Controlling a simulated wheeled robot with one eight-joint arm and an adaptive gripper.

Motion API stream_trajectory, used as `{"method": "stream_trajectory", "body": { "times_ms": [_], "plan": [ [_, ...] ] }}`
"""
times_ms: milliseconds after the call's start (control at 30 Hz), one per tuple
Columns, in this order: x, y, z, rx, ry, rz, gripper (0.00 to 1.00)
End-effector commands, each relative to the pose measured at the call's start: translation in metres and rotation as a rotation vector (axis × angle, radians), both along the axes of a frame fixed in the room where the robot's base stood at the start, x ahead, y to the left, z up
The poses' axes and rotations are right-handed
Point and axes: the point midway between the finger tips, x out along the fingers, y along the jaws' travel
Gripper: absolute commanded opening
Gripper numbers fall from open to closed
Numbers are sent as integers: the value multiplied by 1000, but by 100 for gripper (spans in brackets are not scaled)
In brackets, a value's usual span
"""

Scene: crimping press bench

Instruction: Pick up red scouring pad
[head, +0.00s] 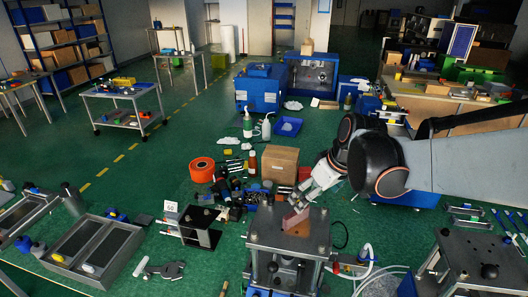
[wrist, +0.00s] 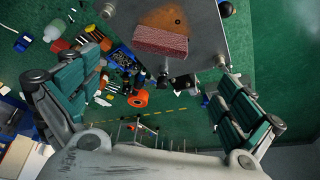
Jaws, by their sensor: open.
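The red scouring pad (head: 295,220) is a reddish block on the top plate of the crimping press (head: 262,228) in the head view. In the wrist view the pad (wrist: 162,42) lies on the metal press plate (wrist: 205,50), near the top middle. My gripper (head: 303,203) is just above and beside the pad in the head view. In the wrist view my gripper (wrist: 160,72) is open and empty, its teal-padded fingers wide apart. The pad lies beyond the gap between the fingers and shows no contact with them.
A cardboard box (head: 281,164) stands behind the press, with an orange spool (head: 202,169), bottles and small parts to its left. Another plated fixture (head: 472,262) stands at the right front. A black fixture (head: 196,227) is left of the press.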

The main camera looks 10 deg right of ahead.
Motion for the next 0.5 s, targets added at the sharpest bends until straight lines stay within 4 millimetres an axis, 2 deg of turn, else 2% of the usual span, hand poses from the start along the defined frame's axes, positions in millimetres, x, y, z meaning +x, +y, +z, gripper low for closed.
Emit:
{"method": "stream_trajectory", "body": {
  "times_ms": [33, 167, 500],
  "plan": [
    [3, -1, 4, 2, 2, 6, 100],
    [7, -2, 0, 3, 5, 16, 100],
    [24, 8, -48, 2, 3, 18, 100]
  ]
}}
